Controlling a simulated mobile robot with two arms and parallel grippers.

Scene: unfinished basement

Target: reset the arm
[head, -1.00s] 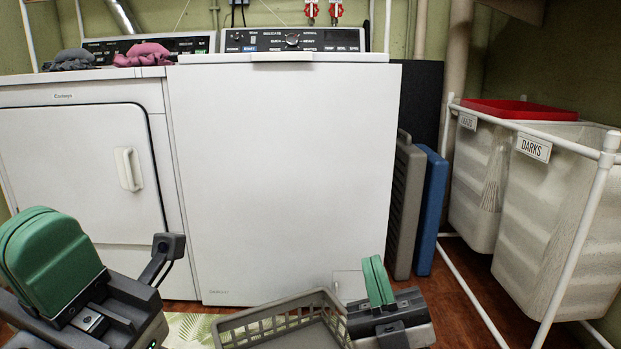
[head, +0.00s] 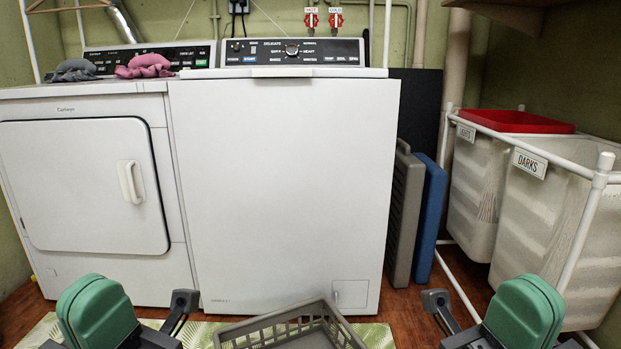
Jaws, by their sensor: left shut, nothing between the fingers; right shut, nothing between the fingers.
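My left gripper (head: 98,314) shows at the bottom left of the head view, its green fingers together and empty. It is in front of the white dryer, left of the basket. My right gripper (head: 524,314) shows at the bottom right, its green fingers also together and empty. It is in front of the hampers, right of the basket. The lower parts of both arms are cut off by the bottom edge.
A grey basket (head: 240,334) sits low between the grippers. The white washer (head: 285,185) and dryer (head: 60,265) stand behind. Pink cloth (head: 147,66) and grey cloth (head: 76,70) lie on the dryer. Grey and blue folded panels (head: 430,220) lean beside the washer. Hampers (head: 545,225) stand at right.

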